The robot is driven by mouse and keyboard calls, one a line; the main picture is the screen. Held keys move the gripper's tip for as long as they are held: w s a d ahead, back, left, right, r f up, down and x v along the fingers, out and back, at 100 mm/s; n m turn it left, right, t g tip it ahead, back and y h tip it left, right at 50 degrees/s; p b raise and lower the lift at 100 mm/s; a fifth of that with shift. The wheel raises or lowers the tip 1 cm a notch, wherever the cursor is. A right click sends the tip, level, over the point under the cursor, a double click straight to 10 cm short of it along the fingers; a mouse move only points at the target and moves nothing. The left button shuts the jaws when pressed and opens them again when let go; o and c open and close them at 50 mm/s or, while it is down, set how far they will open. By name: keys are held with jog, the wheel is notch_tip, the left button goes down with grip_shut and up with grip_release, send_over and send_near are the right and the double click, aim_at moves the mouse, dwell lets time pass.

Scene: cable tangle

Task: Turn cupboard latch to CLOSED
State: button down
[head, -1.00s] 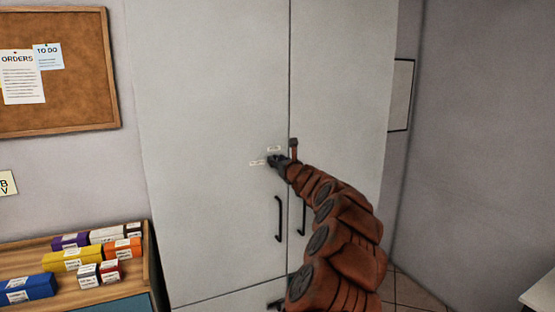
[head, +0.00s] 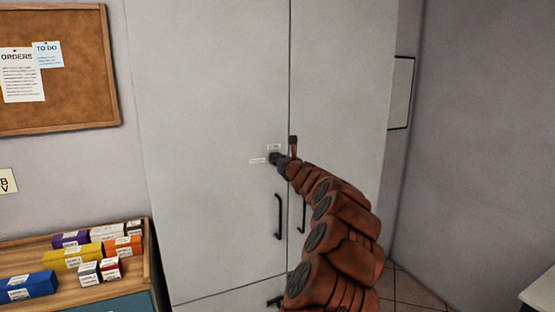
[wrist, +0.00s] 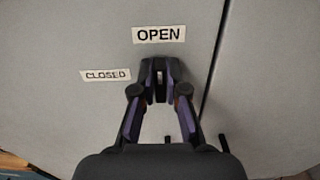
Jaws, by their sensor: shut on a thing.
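The cupboard latch (wrist: 160,88) sits on the left door of the pale grey cupboard (head: 215,90), near the seam between the doors. It is a small upright piece between my fingertips, largely hidden by them. An OPEN label (wrist: 159,34) is directly above it and a CLOSED label (wrist: 106,75) is to its left. The latch looks upright, towards OPEN. My gripper (wrist: 160,72) is shut on the latch from the front. In the head view my gripper (head: 276,158) is small and dark against the door, and it hides the latch there.
Two dark door handles, left (head: 279,217) and right (head: 302,217), hang below the latch beside the seam. A shelf (head: 150,265) with several coloured boxes stands at the lower left. A cork board (head: 75,105) hangs on the left wall. The upper doors are clear.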

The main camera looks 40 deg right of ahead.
jog(key=shift+n+b, duration=0.3)
jog(key=shift+b, duration=0.05)
jog(key=shift+w+a+f+n+b, duration=0.1)
jog(key=shift+a+f+n+b, duration=0.1)
jog(key=shift+n+b, duration=2.45)
jog(key=shift+w+a+f+n+b, duration=0.15)
jog(key=shift+f+n+b, duration=0.1)
jog(key=shift+n+b, duration=2.45)
jog(key=shift+s+a+f+n+b, duration=0.1)
jog(key=shift+a+f+n+b, duration=0.1)
jog(key=shift+n+b, duration=2.45)
jog(key=shift+n+p, duration=0.55)
jog(key=shift+n, duration=0.25)
jog(key=c, duration=1.2)
grip_release()
jog(key=shift+r, duration=0.1)
